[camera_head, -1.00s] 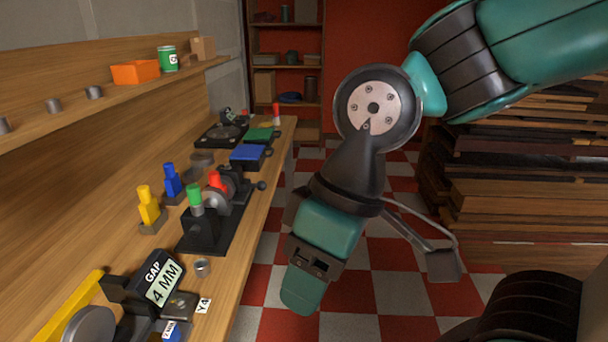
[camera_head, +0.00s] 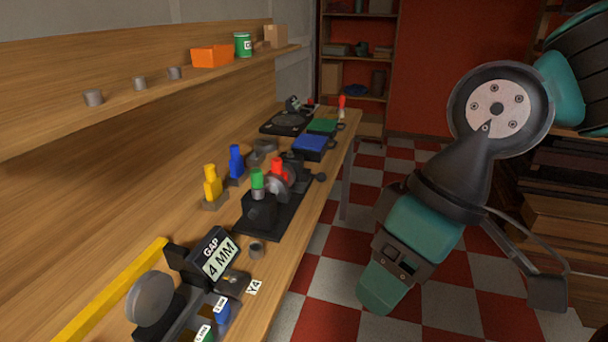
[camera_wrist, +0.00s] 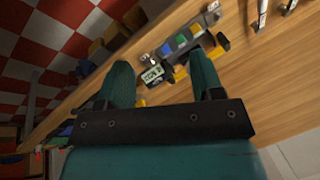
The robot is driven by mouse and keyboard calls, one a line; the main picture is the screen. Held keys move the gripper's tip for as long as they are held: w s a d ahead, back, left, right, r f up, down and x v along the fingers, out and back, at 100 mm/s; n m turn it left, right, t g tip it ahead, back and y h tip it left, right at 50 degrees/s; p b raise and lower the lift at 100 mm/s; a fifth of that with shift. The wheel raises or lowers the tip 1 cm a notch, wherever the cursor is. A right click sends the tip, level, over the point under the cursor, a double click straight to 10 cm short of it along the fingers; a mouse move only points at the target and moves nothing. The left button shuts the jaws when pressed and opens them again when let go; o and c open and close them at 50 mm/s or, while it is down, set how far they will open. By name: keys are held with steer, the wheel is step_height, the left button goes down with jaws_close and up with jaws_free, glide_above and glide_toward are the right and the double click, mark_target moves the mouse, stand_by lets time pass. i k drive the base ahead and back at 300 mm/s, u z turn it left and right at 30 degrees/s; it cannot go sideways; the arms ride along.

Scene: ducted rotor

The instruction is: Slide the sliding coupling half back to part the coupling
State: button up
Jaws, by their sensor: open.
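My gripper (camera_head: 380,288) hangs over the floor to the right of the bench, apart from everything on it. In the wrist view its two teal fingers (camera_wrist: 158,60) stand wide apart with nothing held between them. On the bench, a black-based unit (camera_head: 262,212) carries a green-topped post (camera_head: 258,182), a red knob (camera_head: 277,168) and a grey disc (camera_head: 279,187). Nearer stands a fixture with a "GAP 4 MM" sign (camera_head: 220,258) and a grey disc (camera_head: 150,299); the sign also shows in the wrist view (camera_wrist: 152,74). I cannot tell which part is the sliding coupling half.
Yellow (camera_head: 212,184) and blue (camera_head: 236,162) bottle-shaped pieces stand behind the black-based unit. A blue box (camera_head: 310,147) and a green box (camera_head: 323,125) lie farther along. Stacked timber (camera_head: 560,215) is at the right. The checkered floor beside the bench is clear.

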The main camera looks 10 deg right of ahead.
mark_target(299, 177)
steer(key=k, duration=1.2)
steer(key=z, duration=0.55)
steer(key=i, duration=1.55)
steer(key=u, duration=0.7)
